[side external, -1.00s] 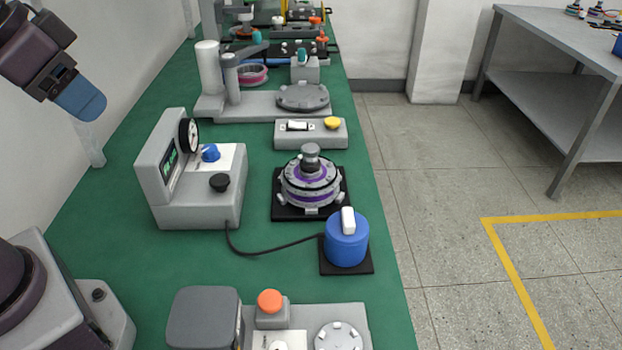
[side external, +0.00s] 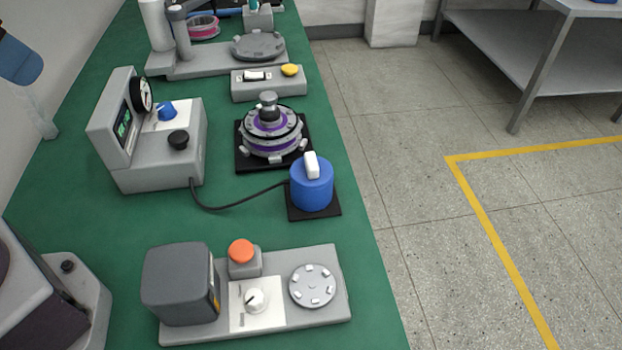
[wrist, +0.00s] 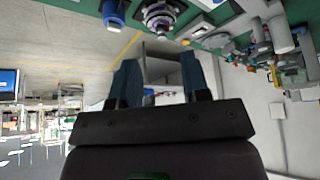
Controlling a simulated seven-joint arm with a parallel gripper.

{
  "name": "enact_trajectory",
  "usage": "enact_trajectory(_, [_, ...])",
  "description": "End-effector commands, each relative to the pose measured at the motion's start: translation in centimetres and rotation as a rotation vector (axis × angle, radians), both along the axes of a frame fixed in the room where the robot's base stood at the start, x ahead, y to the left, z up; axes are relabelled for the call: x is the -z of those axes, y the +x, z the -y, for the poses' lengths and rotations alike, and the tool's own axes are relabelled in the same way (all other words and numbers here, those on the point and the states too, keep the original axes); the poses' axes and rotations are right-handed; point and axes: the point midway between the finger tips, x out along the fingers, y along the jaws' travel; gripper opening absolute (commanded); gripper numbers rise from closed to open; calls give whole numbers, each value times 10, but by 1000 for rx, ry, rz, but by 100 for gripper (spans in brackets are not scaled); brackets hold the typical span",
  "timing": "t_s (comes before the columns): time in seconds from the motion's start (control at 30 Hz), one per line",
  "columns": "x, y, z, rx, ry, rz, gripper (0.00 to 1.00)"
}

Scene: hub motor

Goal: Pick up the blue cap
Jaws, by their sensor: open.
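The blue cap (side external: 312,188) is a short blue cylinder with a white upright tab on top. It stands on a black square pad (side external: 325,214) near the right edge of the green bench. In the wrist view the blue cap (wrist: 115,12) shows at the top edge, left of centre, partly cut off. My gripper (wrist: 162,75) is open and empty, its two dark fingers apart, and it is away from the cap. The fingers are not seen in the side view, where only a blue-grey part of my arm shows at the upper left.
A grey and purple hub motor (side external: 271,133) stands on a black pad just behind the cap. A cable runs from the gauge box (side external: 160,150) towards the cap's pad. A grey station with an orange button (side external: 241,251) lies in front. Bare green bench lies between them.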

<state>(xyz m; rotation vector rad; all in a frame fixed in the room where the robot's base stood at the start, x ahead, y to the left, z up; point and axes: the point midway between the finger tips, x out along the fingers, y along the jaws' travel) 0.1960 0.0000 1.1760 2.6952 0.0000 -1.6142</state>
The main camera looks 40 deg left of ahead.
Motion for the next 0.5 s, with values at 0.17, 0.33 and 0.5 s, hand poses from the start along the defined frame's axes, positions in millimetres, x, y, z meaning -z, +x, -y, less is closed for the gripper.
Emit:
enact_trajectory(0.17, [0, 0, 0, 0, 0, 0, 81])
enact_trajectory(0.33, [0, 0, 0, 0, 0, 0, 81])
enact_trajectory(0.5, [4, 1, 5, 27, 0, -20, 81])
